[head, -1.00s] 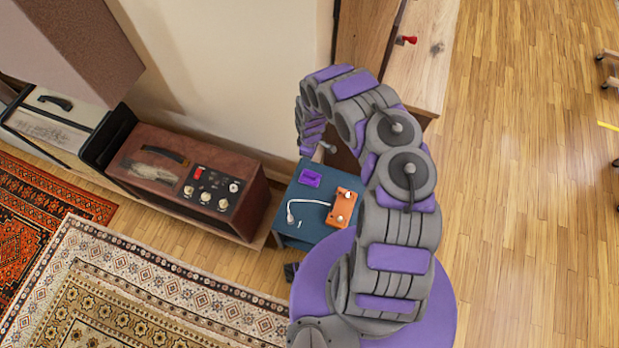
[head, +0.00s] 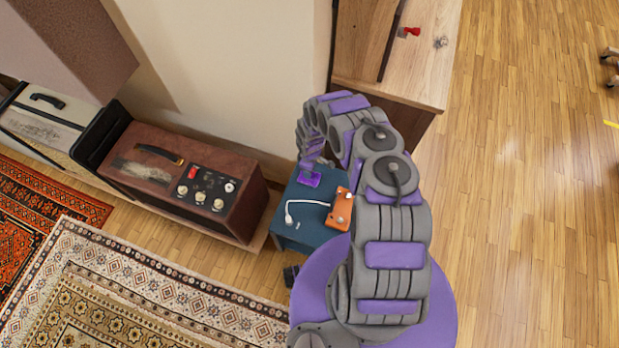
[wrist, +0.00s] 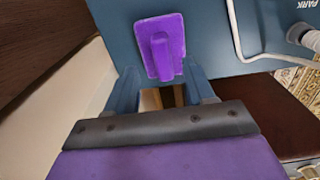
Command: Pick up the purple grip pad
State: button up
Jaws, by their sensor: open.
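The purple grip pad (head: 308,178) lies on the blue top of a small cabinet (head: 290,236). In the wrist view the pad (wrist: 174,34) is a flat purple plate with a raised grip along its middle. My gripper (wrist: 162,82) is open, its two blue fingers apart just at the pad's near edge, with nothing held between them. In the head view my arm arches over the cabinet and its end hangs close to the pad; the fingers are hard to make out there.
An orange pedal (head: 341,209) and a white cable (head: 304,203) lie on the cabinet near the pad. A brown amplifier (head: 185,180) stands to the left. A wooden cabinet (head: 420,70) stands behind my arm. Open wooden floor (head: 530,220) lies to the right.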

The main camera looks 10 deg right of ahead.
aim_at(313, 181)
jog(key=f, duration=0.2)
jog(key=f+b, duration=0.1)
jog(key=f, duration=0.1)
jog(key=shift+s+a, duration=0.15)
jog(key=shift+s, duration=0.05)
jog(key=shift+r, duration=0.1)
jog(key=shift+c, duration=0.2)
grip_shut()
